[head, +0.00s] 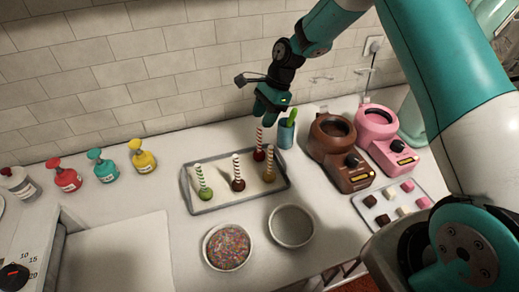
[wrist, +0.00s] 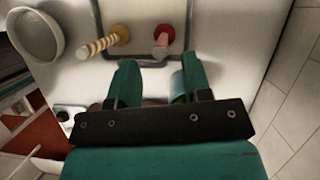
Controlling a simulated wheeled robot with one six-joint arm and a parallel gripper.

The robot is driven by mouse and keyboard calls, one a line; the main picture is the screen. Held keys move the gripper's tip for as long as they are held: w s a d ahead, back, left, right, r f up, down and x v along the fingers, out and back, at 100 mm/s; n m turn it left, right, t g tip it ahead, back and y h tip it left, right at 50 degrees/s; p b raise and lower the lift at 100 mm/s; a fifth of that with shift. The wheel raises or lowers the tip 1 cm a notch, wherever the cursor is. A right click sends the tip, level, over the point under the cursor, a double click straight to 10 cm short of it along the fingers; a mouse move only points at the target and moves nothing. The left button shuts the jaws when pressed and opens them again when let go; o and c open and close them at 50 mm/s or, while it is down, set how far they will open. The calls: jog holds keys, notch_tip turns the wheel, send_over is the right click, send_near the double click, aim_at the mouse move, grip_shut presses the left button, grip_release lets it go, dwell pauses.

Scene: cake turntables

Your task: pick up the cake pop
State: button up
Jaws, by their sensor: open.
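Several cake pops with striped sticks stand upright on a tray (head: 222,207): a green one (head: 205,193) at the left, a dark one with a red-striped stick (head: 238,184) in the middle, a yellow-striped one (head: 269,174) at the right and a red-striped one (head: 259,153) at the back. My gripper (head: 269,110) is open and empty above the back one's stick. In the wrist view, my gripper (wrist: 158,66) points toward the red-striped stick (wrist: 162,40), which is apart from the fingers. The yellow-striped stick (wrist: 104,40) is to its left.
A teal cup (head: 286,136) stands close behind the tray, near my gripper. Bowls (head: 227,247) (head: 291,226) stand in front. Brown (head: 340,155) and pink (head: 385,140) machines and a tray of small blocks (head: 371,216) are at the right. Bottles (head: 103,167) stand at the left.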

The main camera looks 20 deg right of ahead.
jog(key=p, duration=0.3)
send_over(260, 151)
jog(key=shift+w+f, duration=0.2)
jog(key=shift+f, duration=1.25)
jog(key=shift+w+f, duration=0.15)
jog(key=shift+f, duration=1.25)
grip_shut()
